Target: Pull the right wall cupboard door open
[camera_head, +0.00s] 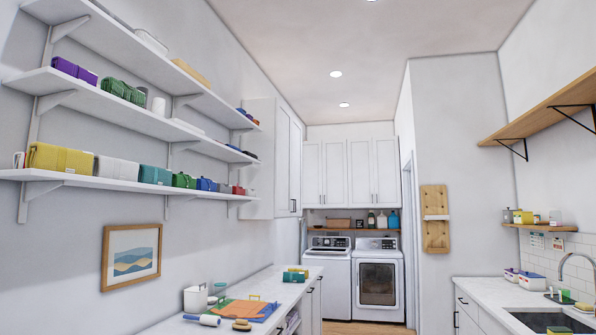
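White wall cupboards hang on the back wall above the washer and dryer. The right one (385,170) has two panelled doors that look shut, with small handles low near their middle seam. The left one (312,170) looks the same and also looks shut. Another white wall cupboard (284,160) hangs on the left wall, nearer to me, with dark handles low on its doors, which look shut. The picture does not settle which cupboard the task's word "right" means. My gripper is not in view.
A washer (329,285) and a dryer (378,290) stand below the back cupboards, under a wooden shelf (345,231) with bottles. A left counter (262,288) holds loose items; a right counter (485,288) has a sink. A narrow floor strip (350,328) shows between them.

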